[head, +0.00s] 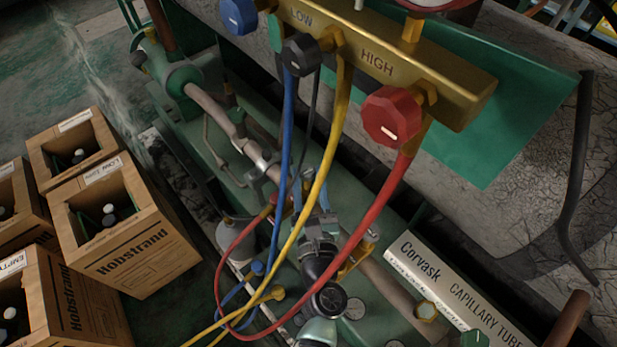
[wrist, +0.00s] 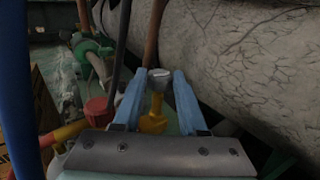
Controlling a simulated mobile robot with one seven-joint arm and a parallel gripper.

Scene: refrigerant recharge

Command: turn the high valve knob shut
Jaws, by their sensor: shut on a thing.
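The brass manifold (head: 352,50) is marked LOW and HIGH. A faceted red knob (head: 393,117) with a pale mark sits by HIGH, above a red hose. My gripper (head: 312,192) is well below and left of that knob, apart from it, partly behind the yellow hose. In the wrist view, the pale blue fingers of my gripper (wrist: 162,75) are close around a brass fitting (wrist: 154,112) with a grey round top (wrist: 159,74). The exact finger contact is hard to see. The red knob by HIGH cannot be made out in the wrist view.
Blue, yellow (head: 331,150) and red (head: 375,207) hoses hang around my arm. A red coupler (wrist: 97,108) is left of my fingers. A Corvask capillary tube box (head: 440,285) lies at lower right.

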